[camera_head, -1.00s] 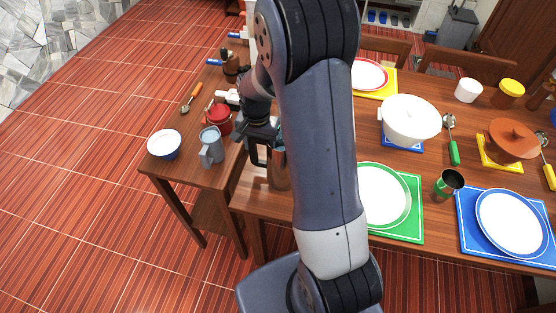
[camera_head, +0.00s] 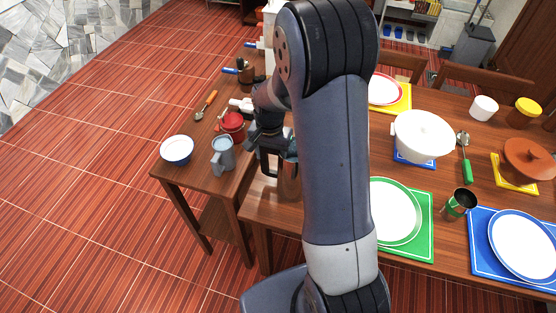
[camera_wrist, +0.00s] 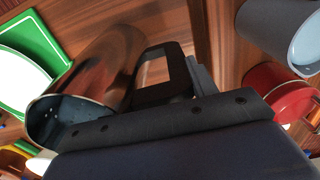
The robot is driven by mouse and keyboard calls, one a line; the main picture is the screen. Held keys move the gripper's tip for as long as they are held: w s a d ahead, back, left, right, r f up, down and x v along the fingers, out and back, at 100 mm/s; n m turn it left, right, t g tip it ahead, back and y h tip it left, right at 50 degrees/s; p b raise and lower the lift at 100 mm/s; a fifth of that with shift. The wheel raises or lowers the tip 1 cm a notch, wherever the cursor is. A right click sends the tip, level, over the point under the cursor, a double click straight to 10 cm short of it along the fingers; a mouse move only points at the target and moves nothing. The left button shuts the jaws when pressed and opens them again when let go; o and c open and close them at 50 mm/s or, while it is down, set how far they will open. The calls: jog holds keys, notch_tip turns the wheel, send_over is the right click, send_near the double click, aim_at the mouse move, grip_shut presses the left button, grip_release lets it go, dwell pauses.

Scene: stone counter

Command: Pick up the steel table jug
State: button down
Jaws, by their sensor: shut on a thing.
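The steel table jug (camera_head: 289,184) shows in the head view as a shiny metal body at the table's left end, partly hidden behind my arm. In the wrist view the jug (camera_wrist: 103,72) is a mirror-like cylinder reflecting brown wood, with a bluish inside and its mouth towards the camera. My gripper (camera_head: 272,160) is at the jug's left side and shut on it. A black loop-shaped part (camera_wrist: 160,75) lies against the jug's side in the wrist view. I cannot tell exactly which part of the jug is between the fingers.
A grey mug (camera_head: 222,156), a red pot (camera_head: 233,124) and a white-blue bowl (camera_head: 177,149) stand on the side table to the left. A plate on a green mat (camera_head: 424,240) and a green-banded steel cup (camera_head: 459,204) are to the right. A white pot (camera_head: 424,140) stands farther back.

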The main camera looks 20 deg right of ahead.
jog(key=shift+r, duration=0.3)
jog(key=shift+r+b, duration=0.4)
jog(key=shift+r, duration=4.35)
